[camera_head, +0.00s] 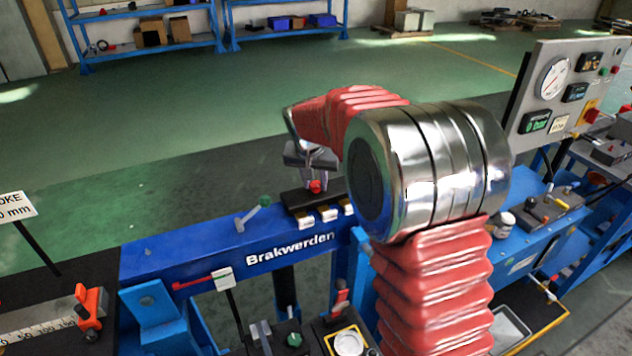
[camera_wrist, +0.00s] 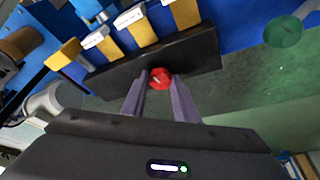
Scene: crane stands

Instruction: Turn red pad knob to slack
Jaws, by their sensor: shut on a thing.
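The red pad knob (camera_head: 315,186) sits at the black block (camera_head: 290,199) on top of the blue beam marked "Brakwerden" (camera_head: 210,245). In the wrist view the red knob (camera_wrist: 160,78) lies between the two grey fingertips, in front of the black block (camera_wrist: 115,80). My gripper (camera_head: 318,178) comes down over the knob from above and is shut on it. In the wrist view my gripper (camera_wrist: 159,85) has a finger on each side of the knob. Small pale tags, their text too small to read, stand along the block's near side. My arm hides the block's right end.
A green knob on a grey lever (camera_head: 265,201) stands left of the block. It also shows in the wrist view (camera_wrist: 284,32). A gauge panel (camera_head: 565,88) stands at the right. A white tag on a post (camera_head: 223,279) rises before the beam. Green floor behind the beam is clear.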

